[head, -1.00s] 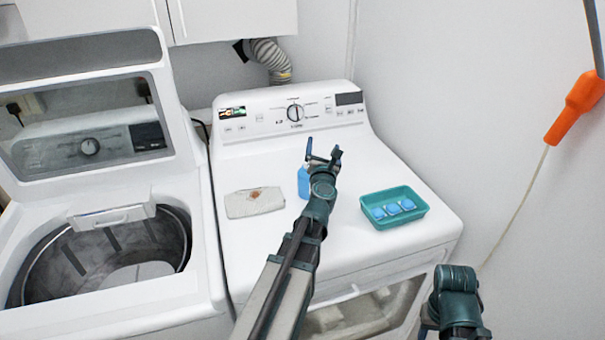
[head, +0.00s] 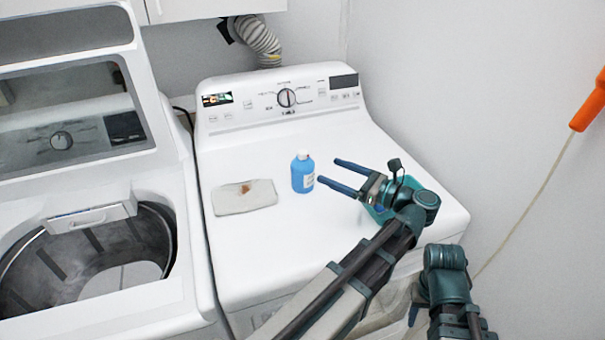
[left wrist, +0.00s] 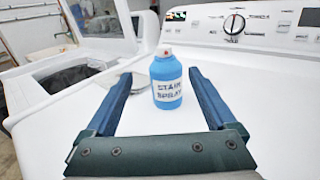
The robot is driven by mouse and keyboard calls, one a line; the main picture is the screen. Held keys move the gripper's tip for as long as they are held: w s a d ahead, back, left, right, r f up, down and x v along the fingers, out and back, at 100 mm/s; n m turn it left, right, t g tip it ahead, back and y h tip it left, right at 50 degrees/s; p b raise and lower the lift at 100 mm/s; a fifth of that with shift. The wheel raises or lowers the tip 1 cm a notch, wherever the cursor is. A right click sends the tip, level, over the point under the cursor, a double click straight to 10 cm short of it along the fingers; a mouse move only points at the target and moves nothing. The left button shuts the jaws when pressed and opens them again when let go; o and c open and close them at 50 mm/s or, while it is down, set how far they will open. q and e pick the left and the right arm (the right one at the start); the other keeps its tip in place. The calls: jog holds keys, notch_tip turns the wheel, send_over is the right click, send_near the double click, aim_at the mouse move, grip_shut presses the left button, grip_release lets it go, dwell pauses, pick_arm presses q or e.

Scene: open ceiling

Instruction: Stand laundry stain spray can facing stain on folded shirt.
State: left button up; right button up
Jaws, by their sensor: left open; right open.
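The blue stain spray can (head: 302,174) stands upright on the dryer top, right of the folded shirt. The pale folded shirt (head: 230,203) lies flat with a brown stain (head: 245,188) near its upper edge. My left gripper (head: 329,172) is open and empty, right of the can, fingers pointing at it. In the left wrist view the can (left wrist: 167,85) appears between the fingers, its "STAIN SPRAY" label facing the camera, away from the shirt, which is partly hidden behind the left finger. My right gripper (head: 416,311) is low at the dryer's front, mostly hidden by its arm.
A teal tray (head: 378,214) sits on the right of the dryer top (head: 265,245), mostly hidden behind my left gripper. The control panel (head: 265,104) rises at the back. An open washer (head: 185,285) stands left. Free room lies in front of the can.

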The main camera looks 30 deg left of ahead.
aim_at(307, 161)
pick_arm(q)
jog(key=a, duration=0.8)
jog(key=shift+w, duration=0.35)
jog(key=shift+a, duration=0.3)
jog(key=shift+w+a, duration=0.1)
jog(key=a, duration=0.2)
jog(key=w+a, duration=0.1)
jog(key=a, duration=0.2)
jog(key=shift+f, duration=0.2)
grip_shut()
